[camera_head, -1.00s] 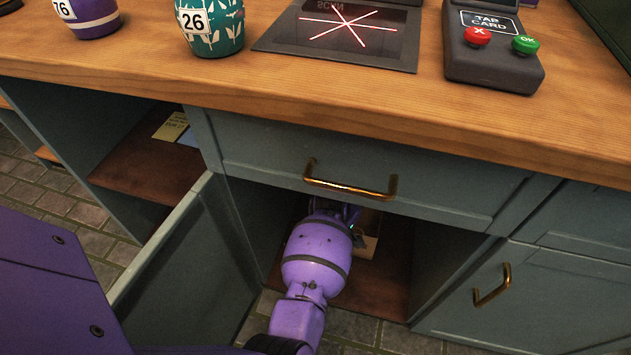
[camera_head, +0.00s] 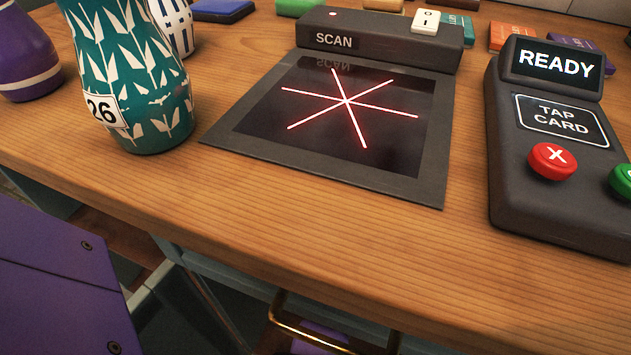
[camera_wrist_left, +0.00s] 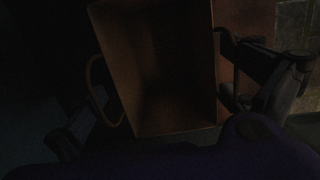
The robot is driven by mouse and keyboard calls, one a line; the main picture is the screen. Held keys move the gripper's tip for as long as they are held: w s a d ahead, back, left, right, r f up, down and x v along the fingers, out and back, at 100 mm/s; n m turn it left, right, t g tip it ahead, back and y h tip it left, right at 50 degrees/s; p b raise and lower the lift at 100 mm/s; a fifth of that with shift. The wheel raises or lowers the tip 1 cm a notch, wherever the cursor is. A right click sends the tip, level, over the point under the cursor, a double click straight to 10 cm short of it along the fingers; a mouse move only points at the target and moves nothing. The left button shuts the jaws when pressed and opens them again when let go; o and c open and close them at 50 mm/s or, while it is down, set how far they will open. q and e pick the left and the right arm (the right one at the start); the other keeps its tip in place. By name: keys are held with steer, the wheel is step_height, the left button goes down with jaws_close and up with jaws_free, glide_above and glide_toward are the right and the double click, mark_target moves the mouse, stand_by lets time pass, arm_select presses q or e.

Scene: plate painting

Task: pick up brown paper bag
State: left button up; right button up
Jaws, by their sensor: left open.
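The brown paper bag (camera_wrist_left: 165,118) fills the middle of the dark left wrist view. I look down into its open top, and a thin looped handle shows on each side. My left gripper (camera_wrist_left: 160,75) is open, with one finger to the left of the bag and the other to its right. Whether the fingers touch the bag or its handles I cannot tell. My right gripper is in neither view.

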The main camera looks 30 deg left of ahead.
arm_select(q)
steer(key=f+b, duration=0.1)
steer(key=f, duration=0.1)
steer(key=f+b, duration=0.1)
steer(key=f, duration=0.1)
steer(key=f+b, duration=0.2)
steer(key=f, duration=0.1)
steer(key=shift+s+d+f, duration=0.1)
steer(key=shift+d, duration=0.2)
steer(key=shift+r, duration=0.2)
steer(key=shift+c, duration=0.5)
steer(key=c, duration=1.2)
steer(key=shift+r, duration=0.1)
